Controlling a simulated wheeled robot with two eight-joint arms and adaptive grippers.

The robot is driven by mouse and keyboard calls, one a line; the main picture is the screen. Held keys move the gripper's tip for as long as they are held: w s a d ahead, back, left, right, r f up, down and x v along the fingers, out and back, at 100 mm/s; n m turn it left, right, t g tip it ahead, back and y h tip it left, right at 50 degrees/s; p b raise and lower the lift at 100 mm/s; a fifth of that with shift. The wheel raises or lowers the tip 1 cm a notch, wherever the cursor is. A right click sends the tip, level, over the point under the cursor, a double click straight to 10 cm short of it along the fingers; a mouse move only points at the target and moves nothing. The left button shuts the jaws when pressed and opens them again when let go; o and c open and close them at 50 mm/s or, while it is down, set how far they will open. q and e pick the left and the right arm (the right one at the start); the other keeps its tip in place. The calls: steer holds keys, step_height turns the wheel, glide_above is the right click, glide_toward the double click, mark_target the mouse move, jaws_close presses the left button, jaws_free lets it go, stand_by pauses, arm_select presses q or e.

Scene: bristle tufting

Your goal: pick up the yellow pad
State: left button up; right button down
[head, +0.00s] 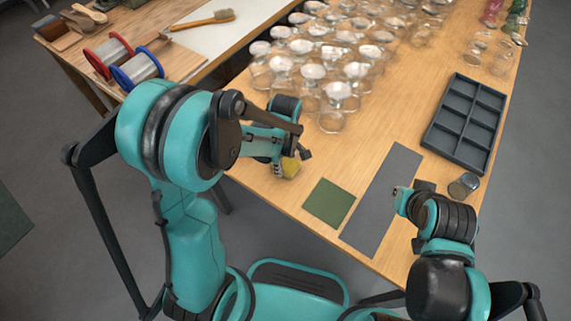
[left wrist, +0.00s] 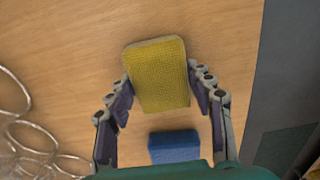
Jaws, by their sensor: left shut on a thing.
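The yellow pad (head: 290,167) is at my left gripper (head: 287,160) near the table's front left edge in the head view. In the left wrist view the yellow pad (left wrist: 158,70) sits between the two fingers of the left gripper (left wrist: 162,95), which are shut on its sides. Whether it touches the table cannot be told. A blue pad (left wrist: 174,146) lies nearer the wrist camera's lower edge, apart from the yellow one. My right gripper (head: 408,196) is over the right side of the table; its fingers are too hidden to judge.
A green mat (head: 329,202) and a grey strip (head: 382,200) lie right of the left gripper. A dark compartment tray (head: 465,122) and a glass jar (head: 463,186) are farther right. Many glass jars (head: 331,121) crowd the table behind. Red and blue spools (head: 137,68) stand left.

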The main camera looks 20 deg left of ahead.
mark_target(288, 163)
arm_select(q)
steer(key=shift+r+p, duration=0.3)
steer(key=shift+r, duration=0.2)
steer(key=r+p, duration=0.1)
steer(key=r, duration=0.1)
steer(key=r+p, duration=0.1)
steer(key=r, duration=0.1)
steer(key=shift+s+d, duration=0.1)
steer(key=shift+d, duration=0.3)
steer(key=s+d+r+p, duration=0.3)
steer(key=d+r, duration=0.3)
steer(key=d, duration=0.4)
steer(key=shift+d+p, duration=0.25)
steer(key=shift+p, duration=0.05)
steer(key=shift+o, duration=0.5)
steer(key=shift+w, duration=0.1)
steer(key=shift+a, duration=0.1)
steer(key=shift+c, duration=0.5)
